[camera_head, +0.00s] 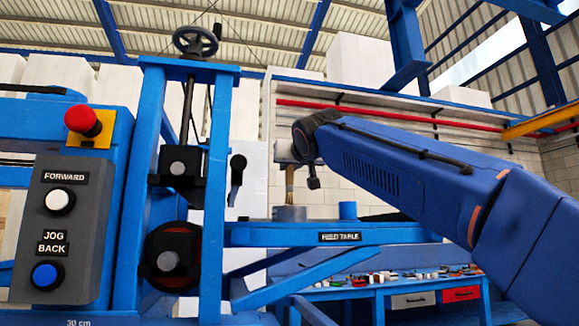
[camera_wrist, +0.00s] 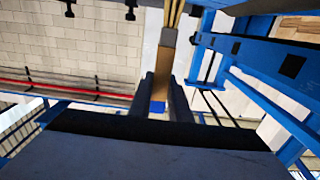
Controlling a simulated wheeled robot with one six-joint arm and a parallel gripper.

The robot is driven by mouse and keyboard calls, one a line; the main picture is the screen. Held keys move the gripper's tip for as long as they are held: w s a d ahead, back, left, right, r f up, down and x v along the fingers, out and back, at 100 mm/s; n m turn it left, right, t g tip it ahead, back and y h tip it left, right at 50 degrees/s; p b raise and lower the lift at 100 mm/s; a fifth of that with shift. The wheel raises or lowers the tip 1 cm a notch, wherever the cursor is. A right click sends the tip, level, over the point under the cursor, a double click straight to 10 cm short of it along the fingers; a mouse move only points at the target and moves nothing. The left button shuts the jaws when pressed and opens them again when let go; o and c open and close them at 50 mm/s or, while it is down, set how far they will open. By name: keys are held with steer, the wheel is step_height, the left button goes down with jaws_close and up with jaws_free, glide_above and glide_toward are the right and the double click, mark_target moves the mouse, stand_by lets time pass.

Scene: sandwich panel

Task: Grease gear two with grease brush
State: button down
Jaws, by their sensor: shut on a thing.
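My gripper (camera_head: 289,158) is shut on the grease brush (camera_head: 289,178), seen small beyond the machine in the head view. The brush hangs with its bristles down, above a grey round pot (camera_head: 289,213) on the feed table (camera_head: 385,233). I cannot tell whether the bristle tips touch the pot. In the wrist view, the brush (camera_wrist: 160,88) stands between the two dark fingers, with its pale bristles at the top edge. Gear two cannot be made out; a dark round part with a red rim (camera_head: 172,258) shows low in the blue frame.
A blue cylinder (camera_head: 347,210) stands on the feed table right of the pot. A grey control box (camera_head: 65,225) with a red knob (camera_head: 83,121) is at the left. A handwheel (camera_head: 196,42) tops the blue frame. A cluttered workbench (camera_head: 400,283) stands behind.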

steer(key=shift+f, duration=0.6)
stand_by(1.4)
steer(key=shift+r, duration=3.6)
steer(key=shift+d, duration=0.1)
